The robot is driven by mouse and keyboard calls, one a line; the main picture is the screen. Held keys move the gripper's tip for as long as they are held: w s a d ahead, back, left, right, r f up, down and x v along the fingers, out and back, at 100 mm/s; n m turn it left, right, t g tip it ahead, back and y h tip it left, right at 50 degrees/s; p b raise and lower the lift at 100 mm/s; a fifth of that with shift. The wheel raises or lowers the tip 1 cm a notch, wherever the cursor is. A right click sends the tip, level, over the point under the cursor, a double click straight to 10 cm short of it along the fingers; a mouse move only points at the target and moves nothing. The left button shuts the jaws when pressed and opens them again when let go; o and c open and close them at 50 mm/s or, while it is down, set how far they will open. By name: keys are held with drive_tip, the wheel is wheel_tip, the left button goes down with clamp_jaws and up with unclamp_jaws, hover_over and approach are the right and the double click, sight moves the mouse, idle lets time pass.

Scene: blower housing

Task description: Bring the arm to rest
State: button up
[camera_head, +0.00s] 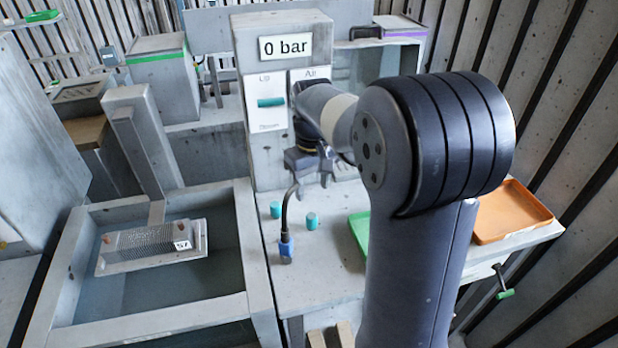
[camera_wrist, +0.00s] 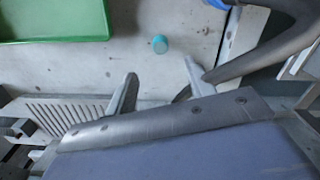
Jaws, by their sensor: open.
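My gripper (camera_head: 327,174) hangs from my arm in front of the grey panel column, above the bench. In the wrist view my gripper (camera_wrist: 158,88) shows two fingers set apart with nothing between them. Below and beyond the fingers lies the bench top with a small teal cylinder (camera_wrist: 160,44). A dark curved hose (camera_head: 285,210) with a blue end (camera_head: 286,247) rises beside the gripper. In the wrist view a thick dark hose (camera_wrist: 265,48) passes close to the right finger; I cannot tell whether they touch. My arm covers part of the bench.
A basin (camera_head: 240,240) at left holds a perforated tray (camera_head: 150,247). Two teal cylinders (camera_head: 312,221) stand on the bench. A green tray (camera_head: 359,231) is partly hidden by my arm; an orange tray (camera_head: 512,212) lies at right. The column bears a "0 bar" sign (camera_head: 285,47).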

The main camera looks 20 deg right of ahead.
sight(312, 216)
drive_tip(key=shift+f+p, duration=0.55)
drive_tip(key=shift+f, duration=4.35)
drive_tip(key=shift+f, duration=0.1)
